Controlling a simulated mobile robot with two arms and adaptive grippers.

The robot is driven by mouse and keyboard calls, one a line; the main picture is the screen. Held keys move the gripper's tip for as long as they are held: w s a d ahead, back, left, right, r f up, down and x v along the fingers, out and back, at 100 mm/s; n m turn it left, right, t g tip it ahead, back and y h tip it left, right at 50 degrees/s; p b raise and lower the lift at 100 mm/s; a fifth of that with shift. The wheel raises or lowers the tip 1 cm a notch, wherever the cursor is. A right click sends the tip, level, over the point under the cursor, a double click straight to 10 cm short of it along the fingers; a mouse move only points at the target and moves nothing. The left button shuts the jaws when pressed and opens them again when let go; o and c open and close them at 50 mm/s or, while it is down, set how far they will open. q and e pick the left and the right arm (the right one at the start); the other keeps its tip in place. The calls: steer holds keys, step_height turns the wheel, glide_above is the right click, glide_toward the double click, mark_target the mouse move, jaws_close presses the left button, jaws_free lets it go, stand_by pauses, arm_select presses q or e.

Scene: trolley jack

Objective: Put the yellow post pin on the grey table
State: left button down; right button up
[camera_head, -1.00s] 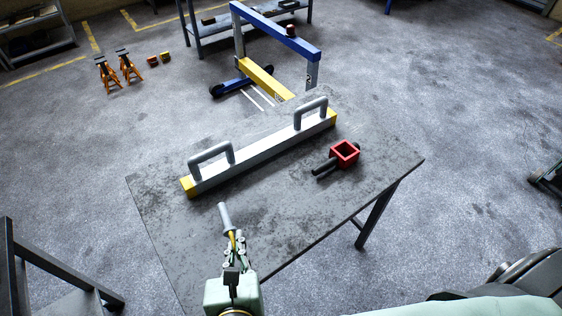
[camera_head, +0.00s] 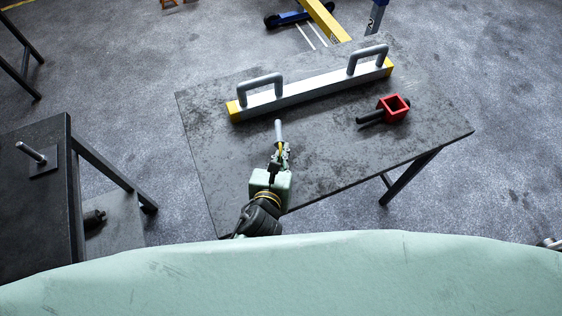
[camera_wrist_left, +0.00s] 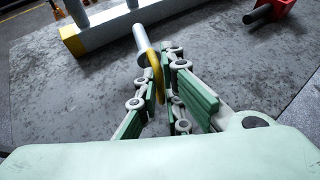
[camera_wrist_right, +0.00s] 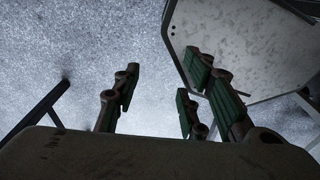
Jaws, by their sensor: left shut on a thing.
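The yellow post pin is a grey rod with a yellow ring-like handle; its rod (camera_head: 279,131) points away from me in the head view. My left gripper (camera_head: 281,152) is shut on the pin's yellow part (camera_wrist_left: 156,66), which shows between the fingers in the left wrist view. The pin is over the grey table (camera_head: 215,160); I cannot tell whether it touches the top. My right gripper (camera_wrist_right: 155,95) shows only in its own wrist view, with its fingers apart and nothing between them.
A grey beam (camera_head: 310,89) with yellow ends and two handles lies along the far side of the table. A red square socket (camera_head: 393,108) with a dark rod lies at its right. A dark bench (camera_head: 40,190) stands at the left. The table's middle and right front are clear.

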arm_select(q)
step_height(320, 180, down, 3)
steer(key=shift+s+d+r, duration=0.1)
steer(key=shift+r, duration=0.1)
arm_select(e)
steer(key=shift+s+f, duration=0.2)
steer(key=shift+s, duration=0.35)
steer(key=shift+a, duration=0.1)
arm_select(q)
steer(key=c, duration=2.4)
jaws_free()
steer(key=shift+f, duration=0.15)
steer(key=o, duration=0.5)
arm_select(e)
steer(key=shift+w+a, duration=0.25)
steer(key=shift+a, duration=0.05)
arm_select(q)
steer(key=shift+s+r, duration=0.1)
steer(key=shift+r, duration=0.1)
steer(key=v, duration=1.2)
steer(key=shift+b, duration=0.45)
arm_select(e)
steer(key=shift+d+f, duration=0.25)
steer(key=shift+f, duration=0.05)
